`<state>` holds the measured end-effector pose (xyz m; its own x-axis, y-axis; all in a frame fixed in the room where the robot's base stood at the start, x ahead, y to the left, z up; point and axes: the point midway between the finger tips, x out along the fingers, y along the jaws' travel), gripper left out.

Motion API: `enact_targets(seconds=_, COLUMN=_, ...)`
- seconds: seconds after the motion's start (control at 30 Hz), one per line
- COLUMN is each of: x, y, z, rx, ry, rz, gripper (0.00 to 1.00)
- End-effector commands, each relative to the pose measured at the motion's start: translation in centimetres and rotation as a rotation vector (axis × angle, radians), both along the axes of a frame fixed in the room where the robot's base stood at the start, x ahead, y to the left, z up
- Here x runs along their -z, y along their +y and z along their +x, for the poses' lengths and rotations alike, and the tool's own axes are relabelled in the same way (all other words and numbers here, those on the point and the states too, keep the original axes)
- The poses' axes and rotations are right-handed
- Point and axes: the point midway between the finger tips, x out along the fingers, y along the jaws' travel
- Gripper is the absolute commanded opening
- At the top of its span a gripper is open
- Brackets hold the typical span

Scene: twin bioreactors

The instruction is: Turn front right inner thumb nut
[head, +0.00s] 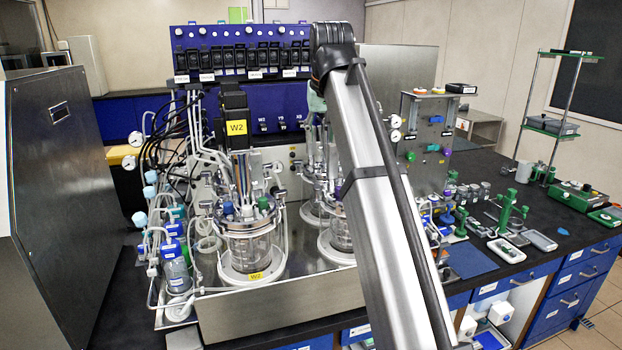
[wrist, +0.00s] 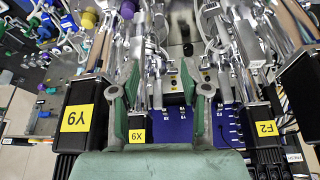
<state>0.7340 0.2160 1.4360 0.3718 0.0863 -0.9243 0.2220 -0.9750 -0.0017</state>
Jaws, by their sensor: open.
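My gripper (wrist: 161,82) is open in the wrist view, its two green and grey fingers spread apart with nothing seen between them. Behind the fingers are metal tubes, rods and fittings of the bioreactors. In the head view my arm hides most of my gripper. The front left glass vessel (head: 247,250) has a metal lid with blue and green caps and a yellow W2 label. A second glass vessel (head: 338,238) stands to its right, partly hidden behind my arm. I cannot pick out the front right inner thumb nut in either view.
A blue control panel (head: 240,50) stands behind the vessels. Black motor blocks with yellow labels (wrist: 76,118) flank my fingers in the wrist view. Bottles and tubing (head: 172,250) crowd the left. The right bench holds small tools and a phone-like device (head: 507,250).

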Motion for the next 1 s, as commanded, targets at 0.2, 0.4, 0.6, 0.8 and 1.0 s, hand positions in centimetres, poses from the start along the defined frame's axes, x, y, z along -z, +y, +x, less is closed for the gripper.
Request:
enact_targets(seconds=0.2, x=1.3, y=0.0, z=0.6, rx=0.001, ry=0.0, rz=-0.003, gripper=0.46)
enact_targets(seconds=0.4, x=4.5, y=0.3, z=1.8, rx=0.001, ry=0.0, rz=-0.003, gripper=0.46)
enact_targets(seconds=0.6, x=8.2, y=0.6, z=3.3, rx=0.001, ry=0.001, rz=-0.002, gripper=0.46)
enact_targets(seconds=0.8, x=11.6, y=1.0, z=4.8, rx=0.001, ry=0.001, rz=-0.002, gripper=0.46)
enact_targets(seconds=1.0, x=14.3, y=1.2, z=5.8, rx=0.001, ry=0.001, rz=-0.002, gripper=0.46)
